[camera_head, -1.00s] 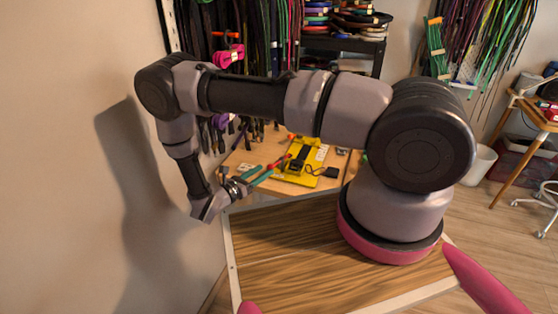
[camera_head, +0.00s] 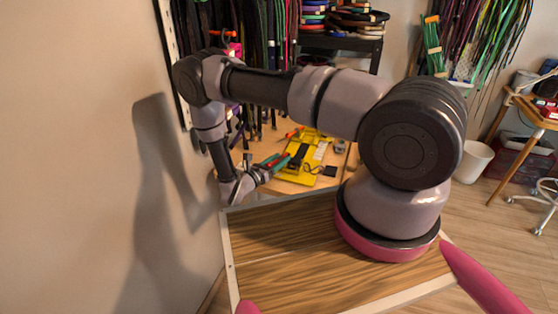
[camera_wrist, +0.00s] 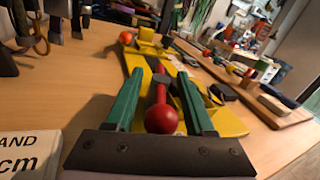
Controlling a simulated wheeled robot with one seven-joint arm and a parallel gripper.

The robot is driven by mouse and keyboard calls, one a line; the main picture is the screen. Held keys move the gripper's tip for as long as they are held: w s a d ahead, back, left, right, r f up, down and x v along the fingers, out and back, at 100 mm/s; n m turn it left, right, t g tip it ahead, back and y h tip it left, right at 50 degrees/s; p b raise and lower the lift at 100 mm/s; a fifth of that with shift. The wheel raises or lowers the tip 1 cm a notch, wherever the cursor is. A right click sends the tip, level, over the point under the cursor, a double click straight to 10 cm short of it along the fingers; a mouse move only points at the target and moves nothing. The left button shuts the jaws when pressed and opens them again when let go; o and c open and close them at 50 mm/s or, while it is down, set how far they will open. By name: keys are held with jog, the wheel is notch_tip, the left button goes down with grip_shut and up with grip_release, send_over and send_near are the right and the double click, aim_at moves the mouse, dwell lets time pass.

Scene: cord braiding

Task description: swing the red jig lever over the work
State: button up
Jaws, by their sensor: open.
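The red jig lever (camera_wrist: 161,118), a red rod with a round knob, shows in the wrist view between the two teal fingers of my gripper (camera_wrist: 160,74). The fingers are open, one on each side of it; I cannot tell whether either touches. The yellow jig (camera_wrist: 135,62) lies on the bench beyond the knob, and it also shows in the head view (camera_head: 302,174). The work on the jig is partly hidden by the fingers.
An orange knob (camera_wrist: 126,38) stands at the jig's far left end. A wooden board with several small items (camera_wrist: 255,92) lies to the right. A white printed card (camera_wrist: 28,155) is at the lower left. Cords hang behind the bench. Bare bench top lies left of the jig.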

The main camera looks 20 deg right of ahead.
grip_shut()
dwell(1.4)
